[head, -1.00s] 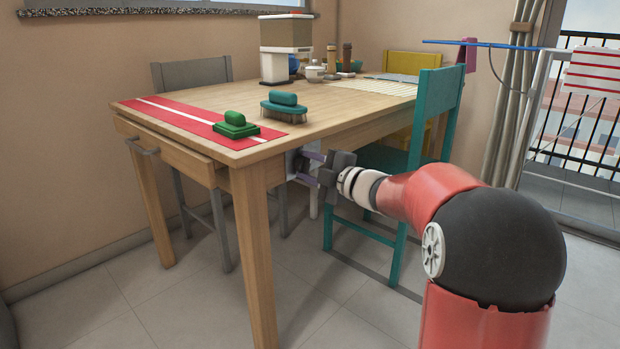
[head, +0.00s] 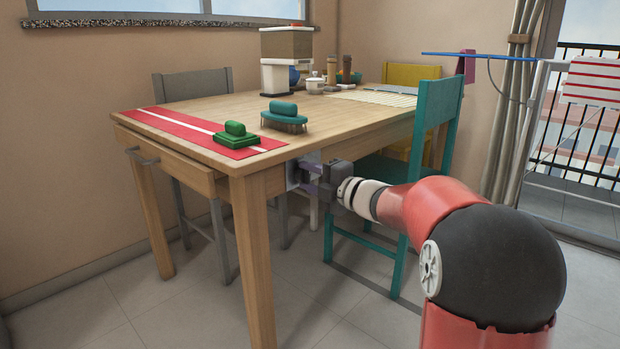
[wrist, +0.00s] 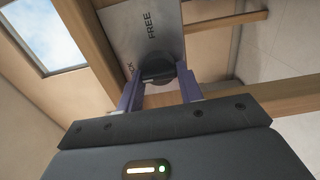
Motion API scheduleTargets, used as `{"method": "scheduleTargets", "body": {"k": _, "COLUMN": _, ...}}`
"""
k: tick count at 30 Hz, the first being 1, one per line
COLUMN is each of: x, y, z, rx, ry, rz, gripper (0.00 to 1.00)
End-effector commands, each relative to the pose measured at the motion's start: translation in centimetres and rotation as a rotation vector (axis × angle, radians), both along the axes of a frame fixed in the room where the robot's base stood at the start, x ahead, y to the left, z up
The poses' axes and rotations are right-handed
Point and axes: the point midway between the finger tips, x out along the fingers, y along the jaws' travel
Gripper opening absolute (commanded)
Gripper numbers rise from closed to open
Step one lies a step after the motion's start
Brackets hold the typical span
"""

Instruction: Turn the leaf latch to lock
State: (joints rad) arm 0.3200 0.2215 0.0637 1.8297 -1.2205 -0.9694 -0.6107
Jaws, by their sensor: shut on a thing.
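The leaf latch has a grey metal plate (wrist: 140,25) under the table, with the word FREE and part of another word ending in CK. A dark round knob (wrist: 157,72) sits on the plate in the wrist view. My gripper (wrist: 160,92) has its two purple fingers on either side of the knob and is shut on it. The fingers hide part of the knob.
The wooden table (head: 200,110) has a front leg (head: 257,260) just left of my gripper. A teal chair (head: 430,140) stands close behind my arm on the right. Floor in front is clear.

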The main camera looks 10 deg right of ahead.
Motion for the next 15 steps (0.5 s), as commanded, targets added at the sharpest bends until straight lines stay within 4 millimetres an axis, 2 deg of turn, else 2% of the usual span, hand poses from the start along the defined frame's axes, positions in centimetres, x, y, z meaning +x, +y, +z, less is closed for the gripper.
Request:
{"method": "scheduleTargets", "body": {"k": 3, "x": -0.03, "y": 0.01, "z": -0.18, "rx": -0.002, "ry": 0.002, "rz": 0.001, "gripper": 0.14}}
{"method": "scheduleTargets", "body": {"k": 4, "x": -0.03, "y": 0.01, "z": -0.18, "rx": -0.002, "ry": 0.002, "rz": 0.001, "gripper": 0.39}}
{"method": "scheduleTargets", "body": {"k": 8, "x": -0.02, "y": 0.01, "z": -0.14, "rx": -0.002, "ry": 0.002, "rz": 0.001, "gripper": 0.56}}
{"method": "scheduleTargets", "body": {"k": 15, "x": -0.01, "y": 0.01, "z": -0.07, "rx": 0.000, "ry": 0.001, "rz": 0.000, "gripper": 0.58}}
